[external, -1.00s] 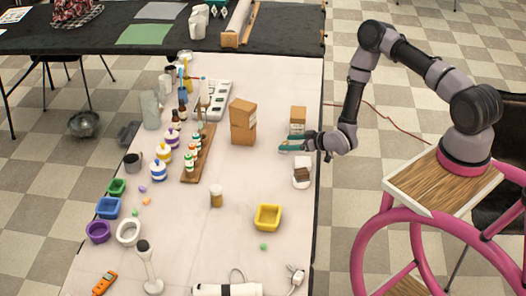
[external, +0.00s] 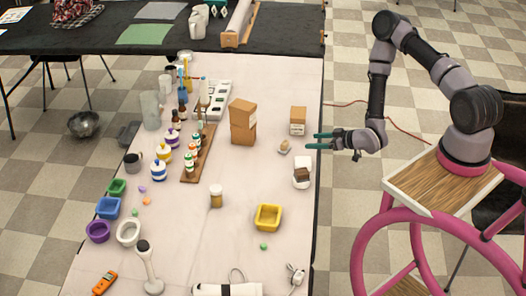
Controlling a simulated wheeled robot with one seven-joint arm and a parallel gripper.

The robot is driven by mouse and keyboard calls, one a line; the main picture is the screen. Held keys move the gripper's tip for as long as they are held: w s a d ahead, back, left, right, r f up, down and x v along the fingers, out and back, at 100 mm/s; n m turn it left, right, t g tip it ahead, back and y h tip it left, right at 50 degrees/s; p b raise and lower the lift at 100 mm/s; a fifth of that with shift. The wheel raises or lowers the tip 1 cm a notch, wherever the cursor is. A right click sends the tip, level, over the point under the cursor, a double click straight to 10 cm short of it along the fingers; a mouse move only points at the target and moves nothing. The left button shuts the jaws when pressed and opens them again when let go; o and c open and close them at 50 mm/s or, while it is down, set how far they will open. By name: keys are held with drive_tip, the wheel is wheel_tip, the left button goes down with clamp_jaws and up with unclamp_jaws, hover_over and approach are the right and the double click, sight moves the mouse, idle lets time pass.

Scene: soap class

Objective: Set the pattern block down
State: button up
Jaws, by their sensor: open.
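A small tan block (external: 284,146), which looks like the pattern block, rests on the pale table (external: 235,176) toward its right side, in front of the brown boxes. Its exact shape is too small to tell. My gripper (external: 318,142) is at the table's right edge, to the right of the block and apart from it. Its two green fingers are spread and empty, pointing left.
A white holder with a brown piece (external: 302,176) is in front of my gripper. A yellow tray (external: 268,217) stands nearer the front.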

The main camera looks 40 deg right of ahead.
drive_tip(key=shift+s+d+r, duration=0.1)
drive_tip(key=shift+s, duration=0.1)
drive_tip(key=w+d+r+g+h, duration=0.1)
drive_tip(key=w+d+r, duration=0.2)
drive_tip(key=r, duration=0.5)
drive_tip(key=w+d+r+g+h, duration=0.1)
drive_tip(key=w+d+r, duration=0.25)
drive_tip(key=r, duration=0.35)
drive_tip(key=s+d+r+m+g+h, duration=0.1)
drive_tip(key=s+d+r+m+h, duration=0.2)
drive_tip(key=r, duration=1.1)
drive_tip(key=s+d+r+m+g, duration=0.1)
drive_tip(key=s+d+r+m, duration=0.2)
drive_tip(key=s+r, duration=0.95)
drive_tip(key=s+r+m, duration=0.1)
drive_tip(key=s+r, duration=0.1)
drive_tip(key=s, duration=0.3)
drive_tip(key=s+a+r+m+g+y, duration=0.1)
drive_tip(key=s+r, duration=0.2)
drive_tip(key=s, duration=0.3)
drive_tip(key=s+a+r, duration=0.1)
drive_tip(key=s+r, duration=0.1)
drive_tip(key=s, duration=0.3)
drive_tip(key=shift+s+r+m+y, duration=0.3)
drive_tip(key=shift+s+m, duration=0.1)
